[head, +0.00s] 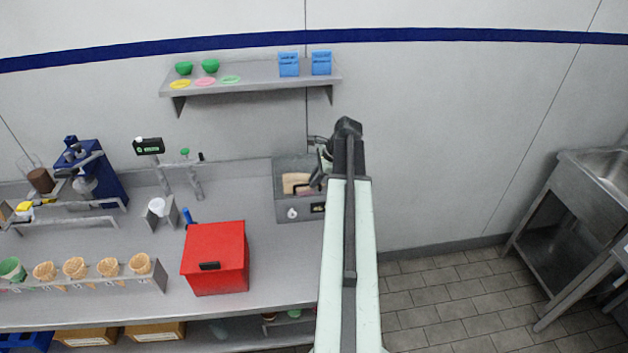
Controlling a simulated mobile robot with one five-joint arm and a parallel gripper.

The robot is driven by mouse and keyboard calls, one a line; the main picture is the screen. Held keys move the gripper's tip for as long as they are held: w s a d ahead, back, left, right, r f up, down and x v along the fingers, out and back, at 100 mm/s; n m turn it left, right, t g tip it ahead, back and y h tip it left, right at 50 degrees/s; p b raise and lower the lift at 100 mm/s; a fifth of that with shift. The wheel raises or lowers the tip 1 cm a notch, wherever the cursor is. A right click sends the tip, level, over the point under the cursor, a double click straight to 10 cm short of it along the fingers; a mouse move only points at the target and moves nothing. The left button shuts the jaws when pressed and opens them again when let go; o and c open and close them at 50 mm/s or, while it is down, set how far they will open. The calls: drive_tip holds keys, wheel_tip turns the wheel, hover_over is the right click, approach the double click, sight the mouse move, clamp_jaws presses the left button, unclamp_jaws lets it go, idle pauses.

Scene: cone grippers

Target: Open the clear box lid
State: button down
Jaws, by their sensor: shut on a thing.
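The box (285,210) is a grey bin at the back right end of the counter, with tan and pinkish contents showing inside. Its clear lid is hard to make out from here. My gripper (322,170) is at the box's right side, partly hidden behind my arm. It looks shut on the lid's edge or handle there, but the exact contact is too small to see. How far the lid is raised I cannot tell.
A red box (214,245) with a black handle stands on the counter (255,200) in front. A cone rack (85,285) and a blue machine (95,175) are at left. A wall shelf (250,80) hangs above. Open floor (450,300) lies right, before a steel sink.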

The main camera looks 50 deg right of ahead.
drive_tip(key=shift+w+d+r+p, duration=0.1)
drive_tip(key=shift+r+p, duration=0.55)
drive_tip(key=shift+r, duration=0.05)
drive_tip(key=w+d+r+p, duration=0.2)
drive_tip(key=w+r+p, duration=0.1)
drive_tip(key=r+p, duration=0.2)
drive_tip(key=w+d+r+p, duration=0.3)
drive_tip(key=r+p, duration=0.3)
drive_tip(key=shift+r, duration=0.3)
drive_tip(key=shift+d, duration=0.1)
